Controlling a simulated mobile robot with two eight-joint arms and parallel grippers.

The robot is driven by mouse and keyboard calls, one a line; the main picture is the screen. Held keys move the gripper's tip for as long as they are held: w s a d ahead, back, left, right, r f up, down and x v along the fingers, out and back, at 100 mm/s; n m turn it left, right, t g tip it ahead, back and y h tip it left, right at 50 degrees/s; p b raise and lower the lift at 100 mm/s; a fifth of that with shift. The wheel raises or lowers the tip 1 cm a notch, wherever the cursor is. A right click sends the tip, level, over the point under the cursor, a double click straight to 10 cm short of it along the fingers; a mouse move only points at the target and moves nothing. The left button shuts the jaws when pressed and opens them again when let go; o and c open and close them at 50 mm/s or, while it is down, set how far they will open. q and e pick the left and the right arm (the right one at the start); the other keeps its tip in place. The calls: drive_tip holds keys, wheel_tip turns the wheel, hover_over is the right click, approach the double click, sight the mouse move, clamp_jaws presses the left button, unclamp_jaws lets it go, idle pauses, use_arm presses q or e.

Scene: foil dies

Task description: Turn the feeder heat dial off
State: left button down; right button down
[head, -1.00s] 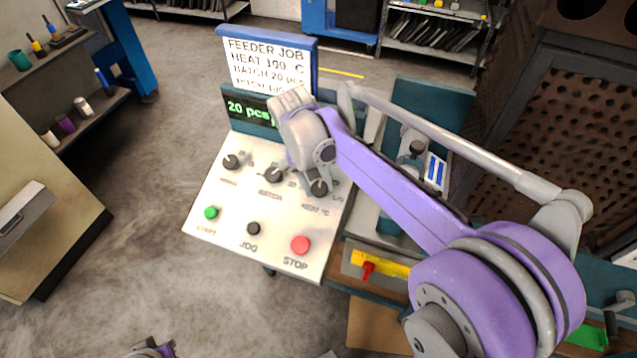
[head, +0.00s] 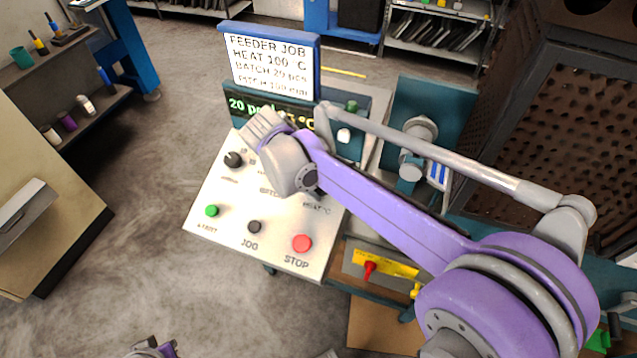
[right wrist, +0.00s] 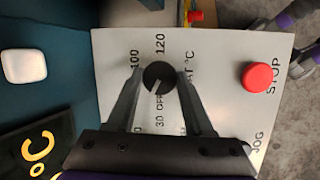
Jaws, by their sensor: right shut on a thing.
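The black heat dial (right wrist: 158,77) sits on the pale control panel (right wrist: 220,50), with 100, 120 and OFF printed around it in the right wrist view. A light mark on its face appears to point toward the OFF lettering. My right gripper (right wrist: 160,85) has one finger on each side of the dial and is shut on it. In the head view, my right wrist hides the dial and the fingers; only the heat label (head: 316,207) shows. A small part of my left arm's end (head: 150,348) shows at the bottom edge; its jaws are unclear.
The red stop button (head: 302,243), black jog button (head: 254,227) and green button (head: 212,211) line the panel's front. Another dial (head: 233,160) is at left. The job sign (head: 270,65) stands behind a partly covered green display (head: 250,106).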

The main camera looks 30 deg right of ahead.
drive_tip(key=n+t+h, duration=0.1)
drive_tip(key=n, duration=0.4)
idle(0.6)
drive_tip(key=shift+c, duration=1.5)
unclamp_jaws()
drive_tip(key=shift+s+a, duration=0.1)
drive_tip(key=v, duration=1)
drive_tip(key=shift+s+a+r, duration=0.2)
drive_tip(key=shift+r, duration=0.1)
